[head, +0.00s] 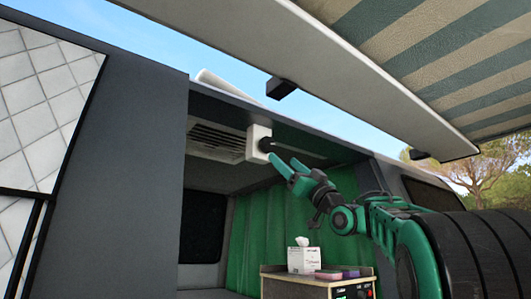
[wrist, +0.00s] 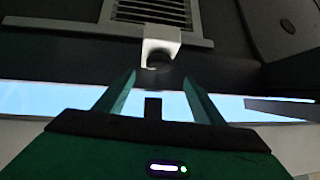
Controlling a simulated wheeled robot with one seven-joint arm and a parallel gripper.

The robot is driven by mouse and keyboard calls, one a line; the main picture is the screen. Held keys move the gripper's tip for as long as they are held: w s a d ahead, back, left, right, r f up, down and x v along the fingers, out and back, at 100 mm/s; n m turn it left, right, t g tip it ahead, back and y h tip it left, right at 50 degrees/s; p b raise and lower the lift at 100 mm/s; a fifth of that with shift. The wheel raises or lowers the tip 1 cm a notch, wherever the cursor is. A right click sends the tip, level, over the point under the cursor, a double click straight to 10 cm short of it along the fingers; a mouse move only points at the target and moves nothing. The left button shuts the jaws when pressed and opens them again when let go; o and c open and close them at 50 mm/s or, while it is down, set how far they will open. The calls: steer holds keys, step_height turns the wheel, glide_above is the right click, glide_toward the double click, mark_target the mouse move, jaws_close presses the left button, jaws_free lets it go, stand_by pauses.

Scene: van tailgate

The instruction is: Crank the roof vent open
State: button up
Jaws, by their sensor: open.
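The roof vent's slatted grille (head: 212,141) is set in the van ceiling, and it also shows at the top of the wrist view (wrist: 152,12). A white crank housing (head: 256,136) hangs beside the grille. A dark round crank knob (head: 267,145) sticks out from it. In the wrist view the white housing (wrist: 162,36) and dark knob (wrist: 155,58) are ahead, roughly centred between my fingertips. My gripper (head: 283,163) is open and empty, just below and right of the knob; contact cannot be told. A pale lid (head: 216,82) stands tilted above the roof edge.
An awning (head: 430,50) with a pale beam (head: 320,60) overhangs at upper right. Below my arm, a cabinet (head: 312,288) carries a tissue box (head: 303,260). A green curtain (head: 265,225) hangs behind. Space around my fingers below the ceiling looks clear.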

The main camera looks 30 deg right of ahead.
mark_target(269, 147)
steer(key=x, duration=1)
steer(key=shift+w, duration=0.1)
steer(key=shift+c, duration=0.7)
